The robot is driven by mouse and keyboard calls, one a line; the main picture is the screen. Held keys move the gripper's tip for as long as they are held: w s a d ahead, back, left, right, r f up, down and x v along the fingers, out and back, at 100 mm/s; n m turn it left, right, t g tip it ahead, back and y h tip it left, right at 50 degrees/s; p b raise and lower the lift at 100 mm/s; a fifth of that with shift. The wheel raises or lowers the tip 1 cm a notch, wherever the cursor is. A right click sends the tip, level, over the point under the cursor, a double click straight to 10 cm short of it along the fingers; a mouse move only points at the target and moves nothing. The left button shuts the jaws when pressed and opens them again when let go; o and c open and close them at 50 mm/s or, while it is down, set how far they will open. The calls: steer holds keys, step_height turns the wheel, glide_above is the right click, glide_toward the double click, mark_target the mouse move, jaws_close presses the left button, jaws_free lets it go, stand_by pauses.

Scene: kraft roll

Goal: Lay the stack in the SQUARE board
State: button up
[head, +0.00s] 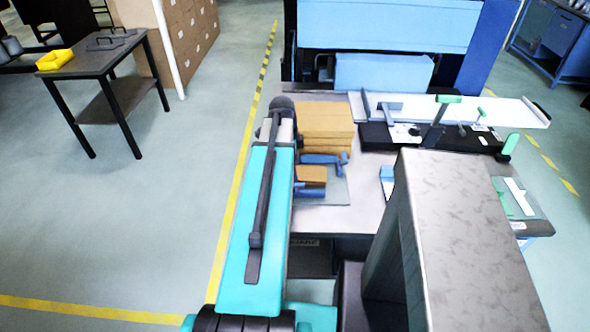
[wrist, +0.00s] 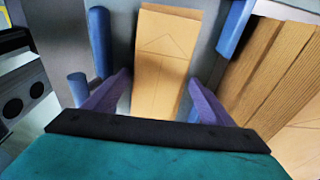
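A small brown stack (head: 311,177) lies on a grey plate (head: 335,190) with blue posts and rails, on the workbench. In the wrist view this stack (wrist: 163,60) has an arrow-like outline on its top face. My gripper (wrist: 160,78) has its two purple fingers apart, one on each side of the stack. Narrow gaps seem to show beside it, though contact at the fingertips is hard to judge. In the head view my gripper is hidden by my arm. I cannot tell which board is the square one; a grey-green board (head: 535,208) lies at the right.
A taller brown stack (head: 325,118) stands behind the small one; brown layers (wrist: 262,75) show close to my right finger. Blue posts (wrist: 98,40) rise nearby. A black fixture (head: 380,138) with green handles and a long white tray (head: 500,108) occupy the bench's back right.

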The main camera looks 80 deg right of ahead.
steer(key=shift+r, duration=0.2)
step_height(320, 180, up, 12)
steer(key=w+b, duration=0.1)
steer(key=shift+w+f, duration=0.15)
steer(key=shift+w, duration=0.25)
stand_by(0.6)
steer(key=shift+a, duration=0.1)
stand_by(0.4)
